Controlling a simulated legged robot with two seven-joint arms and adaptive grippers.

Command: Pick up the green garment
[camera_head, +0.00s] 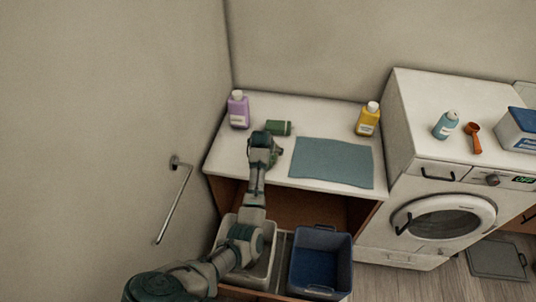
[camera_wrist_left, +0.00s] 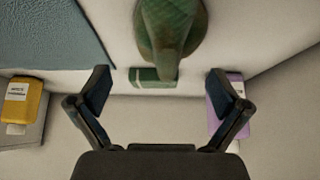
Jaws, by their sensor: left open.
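A crumpled dark green item (camera_wrist_left: 172,30), which looks like the green garment, fills the top middle of the left wrist view. In the head view it is mostly hidden by my left gripper (camera_head: 265,143), which hangs over the counter. In the left wrist view my left gripper (camera_wrist_left: 158,75) is open, with its two fingers spread wide. The green item appears in line with the gap between them; I cannot tell whether it touches them. Nothing is seen held. My right gripper is in neither view.
A green labelled container (camera_head: 278,128) lies just behind the gripper. A purple bottle (camera_head: 238,110) and a yellow bottle (camera_head: 368,119) stand at the back of the counter (camera_head: 306,108). A flat blue cloth (camera_head: 331,162) lies to the right. A washing machine (camera_head: 441,218) stands at right.

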